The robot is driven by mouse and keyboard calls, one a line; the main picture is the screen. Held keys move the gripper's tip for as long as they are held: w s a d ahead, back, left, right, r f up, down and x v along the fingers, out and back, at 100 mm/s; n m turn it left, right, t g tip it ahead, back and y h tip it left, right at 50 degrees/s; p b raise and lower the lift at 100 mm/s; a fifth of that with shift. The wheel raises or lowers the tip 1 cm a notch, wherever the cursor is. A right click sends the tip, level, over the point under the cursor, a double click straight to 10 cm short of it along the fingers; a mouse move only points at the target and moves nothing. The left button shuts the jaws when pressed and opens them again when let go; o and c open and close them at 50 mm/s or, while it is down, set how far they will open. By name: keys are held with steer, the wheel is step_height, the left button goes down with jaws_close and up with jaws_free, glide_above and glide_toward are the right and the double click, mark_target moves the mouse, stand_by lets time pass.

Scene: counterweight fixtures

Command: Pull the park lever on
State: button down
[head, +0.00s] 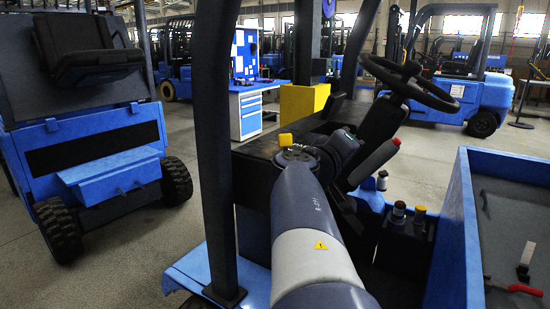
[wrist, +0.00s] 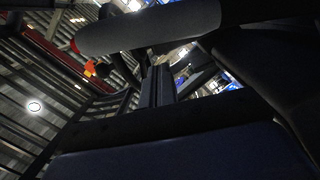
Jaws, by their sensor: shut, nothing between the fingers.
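My arm reaches up to the dashboard, left of this lever. My gripper (wrist: 159,86) shows in the wrist view as two dark fingers close together, with nothing held. In the head view I cannot make out the fingers. A grey rounded bar crosses the top of the wrist view; I cannot tell what it is. Contact between gripper and lever is not visible.
The steering wheel (head: 410,83) stands above the lever. Small knobs (head: 399,210) sit on a dark box to the lower right. A dark post (head: 216,150) rises left of my arm. A blue-walled bay (head: 463,230) at right holds another red handle (head: 525,290).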

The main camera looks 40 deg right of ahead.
mark_target(361, 168)
steer(key=shift+s+d+f+m+b, duration=0.2)
steer(key=shift+s+f+m+b, duration=0.15)
steer(key=shift+s+b, duration=0.2)
steer(key=shift+s+d+f+m+b, duration=0.15)
steer(key=shift+s+f+m+b, duration=0.1)
steer(key=shift+s+f+b, duration=0.25)
steer(key=shift+s, duration=0.2)
